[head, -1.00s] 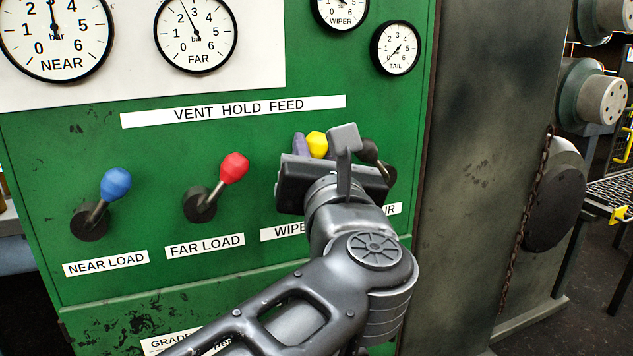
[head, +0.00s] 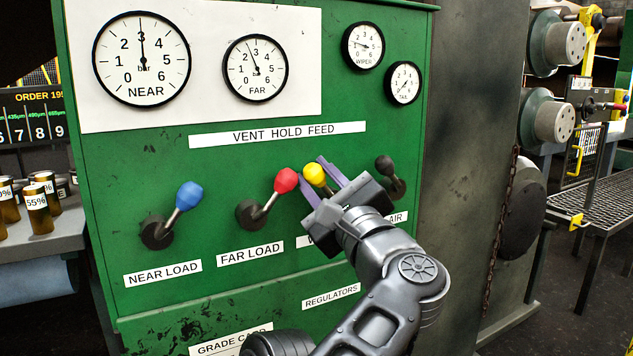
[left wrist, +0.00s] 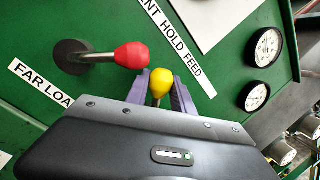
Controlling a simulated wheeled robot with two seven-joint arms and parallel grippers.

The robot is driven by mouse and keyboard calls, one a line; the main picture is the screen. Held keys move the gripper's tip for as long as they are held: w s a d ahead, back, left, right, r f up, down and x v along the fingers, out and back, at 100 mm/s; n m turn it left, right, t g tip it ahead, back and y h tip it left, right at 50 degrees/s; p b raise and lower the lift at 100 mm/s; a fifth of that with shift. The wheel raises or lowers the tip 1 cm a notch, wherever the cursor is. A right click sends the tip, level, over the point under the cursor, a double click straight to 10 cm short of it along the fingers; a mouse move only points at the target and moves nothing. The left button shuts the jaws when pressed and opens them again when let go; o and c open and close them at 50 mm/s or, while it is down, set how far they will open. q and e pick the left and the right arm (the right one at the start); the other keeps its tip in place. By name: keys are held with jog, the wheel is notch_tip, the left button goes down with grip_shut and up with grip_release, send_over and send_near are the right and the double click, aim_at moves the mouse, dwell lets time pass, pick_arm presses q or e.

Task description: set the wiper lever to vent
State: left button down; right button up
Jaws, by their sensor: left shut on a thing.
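The wiper lever's yellow knob (head: 315,175) stands close to the right of the red far load knob (head: 287,180) on the green panel. My left gripper (head: 319,173) is shut on the wiper lever, with one purple finger on each side of the knob. In the left wrist view the yellow knob (left wrist: 161,79) sits between the fingers (left wrist: 161,92). The lever's base and most of the WIPER label are hidden behind the gripper. The VENT HOLD FEED strip (head: 278,134) is above the levers. My right gripper is not in view.
The blue near load lever (head: 189,195) and the red one lean right. A dark-knobbed lever (head: 385,163) stands just right of my gripper. The wiper gauge (head: 363,46) is above. A dark metal column flanks the panel on the right.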

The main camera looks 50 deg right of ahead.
aim_at(318, 184)
pick_arm(q)
jog(key=shift+w+a+f+n, duration=0.1)
jog(key=shift+a+f+n, duration=0.1)
jog(key=shift+n, duration=0.3)
jog(key=shift+b, duration=0.3)
jog(key=c, duration=1.1)
grip_release()
jog(key=shift+s+a+f+b, duration=0.15)
jog(key=shift+s+b, duration=0.15)
jog(key=shift+s, duration=0.15)
jog(key=b+v, duration=0.2)
jog(key=v, duration=0.4)
jog(key=shift+s+a, duration=0.1)
jog(key=shift+s, duration=0.35)
